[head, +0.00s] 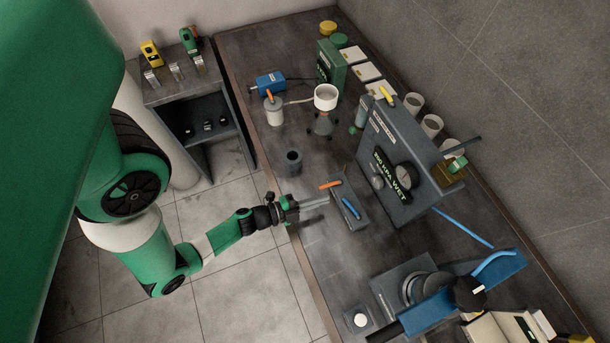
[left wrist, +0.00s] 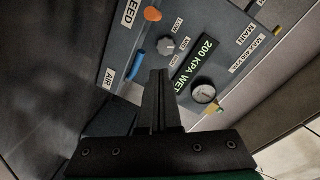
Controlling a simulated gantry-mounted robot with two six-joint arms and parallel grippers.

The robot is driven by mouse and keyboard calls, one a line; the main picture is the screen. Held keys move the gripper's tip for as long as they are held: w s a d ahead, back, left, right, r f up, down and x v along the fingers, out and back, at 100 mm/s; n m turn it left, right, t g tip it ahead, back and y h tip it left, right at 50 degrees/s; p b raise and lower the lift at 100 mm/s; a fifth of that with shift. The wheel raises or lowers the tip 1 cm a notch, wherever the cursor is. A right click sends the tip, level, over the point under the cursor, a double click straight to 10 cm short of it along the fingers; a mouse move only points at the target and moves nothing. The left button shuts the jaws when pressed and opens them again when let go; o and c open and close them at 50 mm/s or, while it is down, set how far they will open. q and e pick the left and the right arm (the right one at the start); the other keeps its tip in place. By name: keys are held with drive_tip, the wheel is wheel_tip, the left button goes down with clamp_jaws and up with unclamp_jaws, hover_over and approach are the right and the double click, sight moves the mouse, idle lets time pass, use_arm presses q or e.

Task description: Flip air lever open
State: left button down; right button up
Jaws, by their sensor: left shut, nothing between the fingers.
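The blue air lever (head: 350,208) sits on a low grey valve box (head: 345,224) on the bench. It lies slanted in the head view. In the left wrist view the blue lever (left wrist: 136,66) is beside the AIR label (left wrist: 109,78), just left of my fingertips. An orange lever (head: 330,184) is on the same box, near the FEED label in the wrist view. My left gripper (head: 327,203) is shut and empty, reaching in from the left close to the box's near side. Contact with the blue lever cannot be told. My right gripper is not in view.
A tall grey panel (head: 382,142) with a gauge (head: 404,177) and a yellow lever stands behind the box. A dark cup (head: 294,161) stands to the left. A blue-armed machine (head: 440,303) is at lower right. Bench between the box and that machine is mostly clear.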

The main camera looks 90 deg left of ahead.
use_arm(q)
drive_tip(key=s+a+p, duration=0.1)
drive_tip(key=s+a, duration=0.4)
drive_tip(key=shift+r, duration=0.35)
idle(0.6)
